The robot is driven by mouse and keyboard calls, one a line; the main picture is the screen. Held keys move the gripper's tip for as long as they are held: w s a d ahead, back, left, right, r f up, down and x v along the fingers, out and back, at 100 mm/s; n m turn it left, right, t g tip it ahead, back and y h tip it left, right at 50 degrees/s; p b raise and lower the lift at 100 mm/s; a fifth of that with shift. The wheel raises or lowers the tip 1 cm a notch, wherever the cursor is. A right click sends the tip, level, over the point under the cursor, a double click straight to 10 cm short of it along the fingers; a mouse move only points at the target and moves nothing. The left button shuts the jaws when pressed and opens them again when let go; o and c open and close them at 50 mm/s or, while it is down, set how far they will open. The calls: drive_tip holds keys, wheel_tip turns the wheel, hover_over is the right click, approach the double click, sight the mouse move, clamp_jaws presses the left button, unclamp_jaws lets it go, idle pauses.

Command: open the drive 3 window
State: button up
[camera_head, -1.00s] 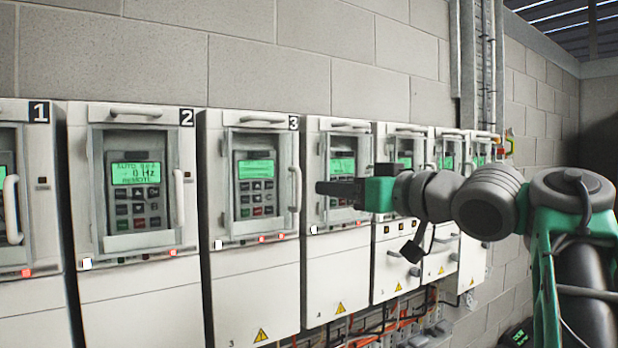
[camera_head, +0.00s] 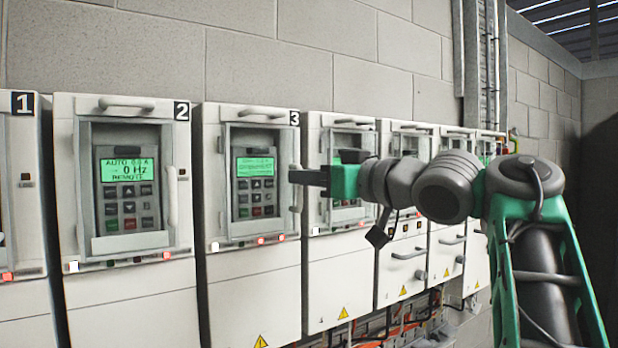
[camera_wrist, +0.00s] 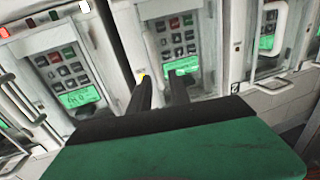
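Drive 3 (camera_head: 250,280) is the white cabinet marked 3. Its framed window (camera_head: 258,230) is shut over a keypad with a green screen. An upright handle (camera_head: 296,170) runs along the window's right edge, partly hidden by my gripper. My gripper (camera_head: 292,178) points left, its dark fingertips at or just in front of that handle; contact cannot be told. In the wrist view, where the drives appear upside down, my two fingers (camera_wrist: 163,80) are apart, with no object clearly between them.
Drive 2 (camera_head: 125,290) stands left of drive 3, its window handle (camera_head: 172,195) upright on the right. More drives continue to the right behind my arm. A block wall (camera_head: 150,50) rises behind the row. Cables hang below the cabinets at right.

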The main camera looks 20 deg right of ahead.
clamp_jaws()
idle(1.1)
